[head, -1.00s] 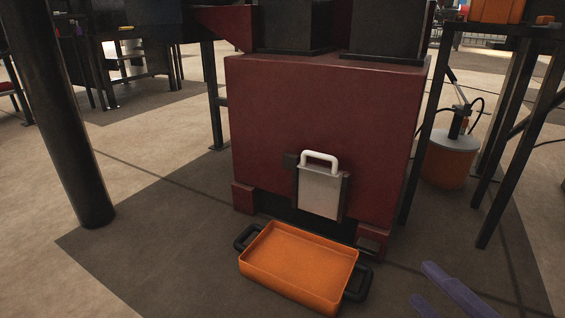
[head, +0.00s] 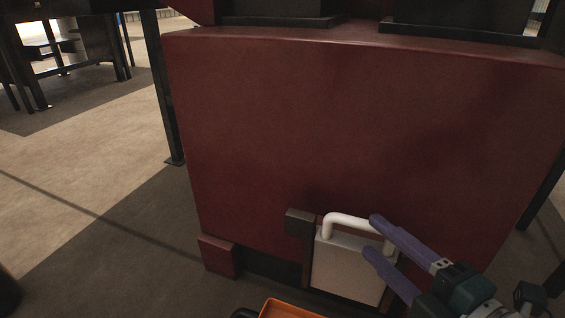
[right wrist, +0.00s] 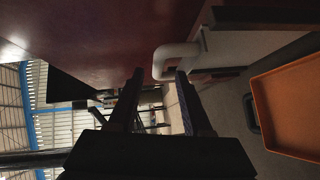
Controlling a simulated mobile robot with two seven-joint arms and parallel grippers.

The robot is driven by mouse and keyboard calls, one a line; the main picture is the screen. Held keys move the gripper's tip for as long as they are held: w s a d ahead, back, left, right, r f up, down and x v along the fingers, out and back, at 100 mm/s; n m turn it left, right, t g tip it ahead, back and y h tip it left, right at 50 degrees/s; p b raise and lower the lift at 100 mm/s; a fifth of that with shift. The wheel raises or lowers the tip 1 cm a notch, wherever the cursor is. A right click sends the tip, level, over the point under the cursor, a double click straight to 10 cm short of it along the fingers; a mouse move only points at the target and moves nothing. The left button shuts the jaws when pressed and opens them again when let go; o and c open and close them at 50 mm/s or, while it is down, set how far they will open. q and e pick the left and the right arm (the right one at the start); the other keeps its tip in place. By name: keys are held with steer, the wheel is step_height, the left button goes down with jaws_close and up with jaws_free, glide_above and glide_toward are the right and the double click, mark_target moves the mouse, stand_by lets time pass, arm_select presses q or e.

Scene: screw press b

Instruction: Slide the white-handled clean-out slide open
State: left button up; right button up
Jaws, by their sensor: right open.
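The clean-out slide is a pale plate (head: 345,268) with a white loop handle (head: 345,218) on top, low on the front of the dark red press body (head: 340,130). The plate sits between dark side guides. My right gripper (head: 371,234) is open, its purple fingers at the right side of the handle, one above the other. In the right wrist view the handle (right wrist: 160,62) shows just at the fingertips (right wrist: 160,72). I cannot tell whether the fingers touch it. The right part of the plate is partly hidden by the lower finger. My left gripper is not in view.
An orange tray (head: 287,309) lies on the floor below the slide, mostly cut off in the head view; it also shows in the right wrist view (right wrist: 290,105). Dark posts stand around the press.

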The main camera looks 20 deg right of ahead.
mark_target(354, 220)
steer(key=w+b, duration=0.1)
steer(key=w, duration=0.1)
steer(key=w+b, duration=0.1)
steer(key=w, duration=0.2)
steer(key=w+a+f+b, duration=0.1)
steer(key=w, duration=0.2)
steer(key=shift+w, duration=0.1)
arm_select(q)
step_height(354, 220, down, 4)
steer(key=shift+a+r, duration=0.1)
arm_select(e)
steer(key=shift+s, duration=0.2)
steer(key=shift+w, duration=0.2)
steer(key=c, duration=0.4)
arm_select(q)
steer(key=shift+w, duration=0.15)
arm_select(e)
jaws_close()
steer(key=shift+a+r, duration=0.1)
